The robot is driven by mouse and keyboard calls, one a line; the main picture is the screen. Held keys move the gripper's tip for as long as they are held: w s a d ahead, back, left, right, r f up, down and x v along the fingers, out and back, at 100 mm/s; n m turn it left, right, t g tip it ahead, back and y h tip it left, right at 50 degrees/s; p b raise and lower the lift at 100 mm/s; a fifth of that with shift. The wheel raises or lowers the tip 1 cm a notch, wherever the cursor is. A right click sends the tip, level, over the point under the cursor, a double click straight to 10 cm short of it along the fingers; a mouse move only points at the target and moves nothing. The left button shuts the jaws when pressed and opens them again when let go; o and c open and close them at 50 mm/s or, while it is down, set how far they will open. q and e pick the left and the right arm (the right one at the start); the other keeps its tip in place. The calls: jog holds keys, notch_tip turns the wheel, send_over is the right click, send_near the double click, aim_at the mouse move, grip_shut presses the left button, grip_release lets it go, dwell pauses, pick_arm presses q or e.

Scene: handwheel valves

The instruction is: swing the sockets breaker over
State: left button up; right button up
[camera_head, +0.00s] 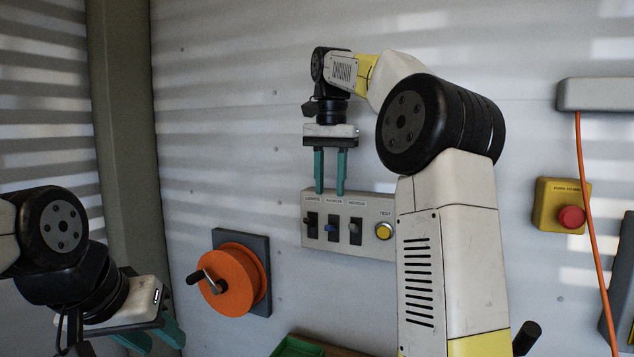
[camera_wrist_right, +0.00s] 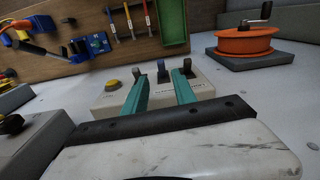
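A grey switch panel (camera_head: 290,215) is on the corrugated wall, with three breaker levers in a row. My right gripper (camera_head: 330,192) is open and empty, fingers pointing down at the panel's top edge. In the right wrist view the blue lever (camera_wrist_right: 163,72) shows between the fingertips, apparently untouched. My left gripper (camera_head: 162,342) appears open and empty at the lower left, far from the panel.
A yellow test button (camera_head: 383,231) is on the panel's right end. An orange handwheel (camera_head: 228,282) is lower left of the panel. A red push button (camera_head: 571,217) and an orange cable (camera_head: 585,180) are at the right. A green tray (camera_head: 298,347) is below.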

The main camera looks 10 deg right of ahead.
aim_at(330, 219)
jog(key=shift+w+d+f+m, duration=0.15)
jog(key=shift+w+m, duration=0.15)
jog(key=shift+w, duration=0.25)
jog(key=shift+f, duration=4.2)
grip_shut()
